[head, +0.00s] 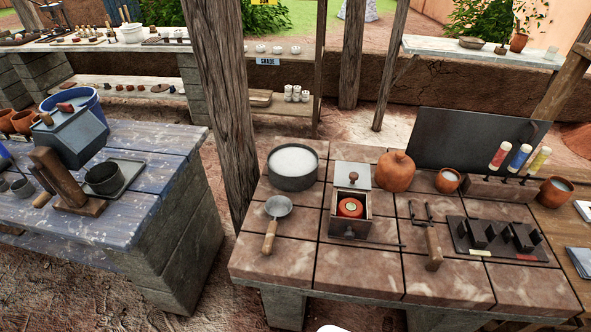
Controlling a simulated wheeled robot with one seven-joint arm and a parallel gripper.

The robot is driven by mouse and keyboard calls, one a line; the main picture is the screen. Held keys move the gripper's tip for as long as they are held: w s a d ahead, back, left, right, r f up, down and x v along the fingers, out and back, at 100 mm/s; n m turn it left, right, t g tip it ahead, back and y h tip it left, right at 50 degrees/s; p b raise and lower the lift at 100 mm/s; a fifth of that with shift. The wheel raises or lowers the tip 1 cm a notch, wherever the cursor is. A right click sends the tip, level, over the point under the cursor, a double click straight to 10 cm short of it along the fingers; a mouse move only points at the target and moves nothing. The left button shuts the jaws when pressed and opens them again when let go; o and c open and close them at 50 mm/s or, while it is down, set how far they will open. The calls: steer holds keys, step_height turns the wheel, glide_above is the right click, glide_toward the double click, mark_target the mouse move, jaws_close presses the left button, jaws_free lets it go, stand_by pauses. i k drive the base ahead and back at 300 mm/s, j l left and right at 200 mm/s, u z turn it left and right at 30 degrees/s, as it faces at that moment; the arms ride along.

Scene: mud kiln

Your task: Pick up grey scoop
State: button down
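A grey scoop (279,206) with a round bowl and a wooden handle lies on the tiled table (300,277), near its left edge. Its bowl points away from me and its handle points towards me. Nothing covers it. My gripper is not in view. A small white shape, which may be part of me, shows at the bottom edge of the head view.
A dark pot of white material (293,168) stands behind the scoop. A small open box (350,213) is to its right, and a wooden-handled tool (433,246) lies farther right. A wooden post (222,100) rises behind the table's left side. Tiles in front of the scoop are clear.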

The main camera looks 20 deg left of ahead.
mark_target(278, 207)
steer(key=u, duration=1.35)
